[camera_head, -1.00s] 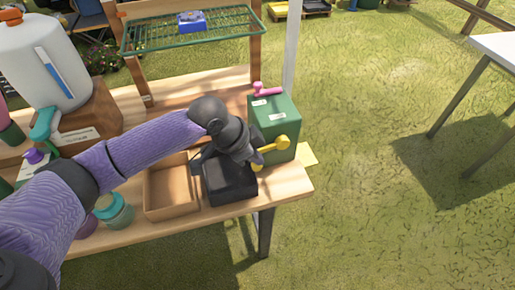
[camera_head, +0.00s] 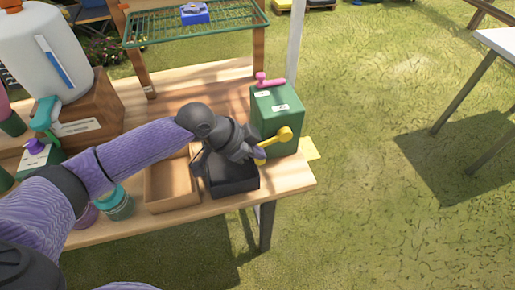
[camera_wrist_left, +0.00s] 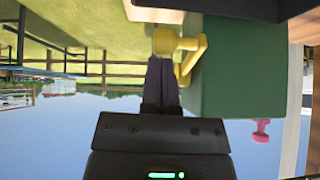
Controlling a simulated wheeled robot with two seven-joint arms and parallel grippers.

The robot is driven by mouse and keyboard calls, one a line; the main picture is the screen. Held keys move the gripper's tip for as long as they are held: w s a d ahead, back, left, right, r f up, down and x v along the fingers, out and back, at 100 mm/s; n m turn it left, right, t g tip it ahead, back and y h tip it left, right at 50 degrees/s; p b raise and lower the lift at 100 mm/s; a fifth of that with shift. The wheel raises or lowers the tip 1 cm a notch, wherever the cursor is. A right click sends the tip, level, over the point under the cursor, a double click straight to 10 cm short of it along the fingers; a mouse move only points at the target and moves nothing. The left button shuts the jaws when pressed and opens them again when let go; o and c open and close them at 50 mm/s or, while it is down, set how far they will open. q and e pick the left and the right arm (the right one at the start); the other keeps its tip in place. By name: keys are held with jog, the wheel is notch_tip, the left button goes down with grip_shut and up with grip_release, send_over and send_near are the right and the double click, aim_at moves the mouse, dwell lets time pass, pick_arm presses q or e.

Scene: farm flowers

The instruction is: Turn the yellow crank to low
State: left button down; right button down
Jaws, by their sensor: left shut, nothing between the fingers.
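The yellow crank (camera_head: 284,134) is on the front face of a green box (camera_head: 277,112) at the table's right end. In the head view its arm slants from the knob at upper right down to the left. My left gripper (camera_head: 260,153) is shut and empty, with its fingertips at the crank's lower left part. In the left wrist view the shut fingers (camera_wrist_left: 161,82) point at the yellow crank (camera_wrist_left: 182,48) and overlap its near end; I cannot tell whether they touch. Part of the crank is hidden behind the fingers. My right gripper is not in view.
A pink crank (camera_head: 269,82) is on top of the box. A black tray (camera_head: 235,183) lies under my left gripper, beside a wooden tray (camera_head: 170,190). A wire rack (camera_head: 195,32) stands behind. A white dispenser (camera_head: 45,50) and jars stand at left. Grass lies right of the table.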

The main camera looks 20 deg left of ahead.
pick_arm(q)
jog(key=shift+a+f+t+h+b, duration=0.1)
jog(key=shift+f+t+h+b, duration=0.2)
jog(key=shift+f+h, duration=0.3)
jog(key=shift+f, duration=0.85)
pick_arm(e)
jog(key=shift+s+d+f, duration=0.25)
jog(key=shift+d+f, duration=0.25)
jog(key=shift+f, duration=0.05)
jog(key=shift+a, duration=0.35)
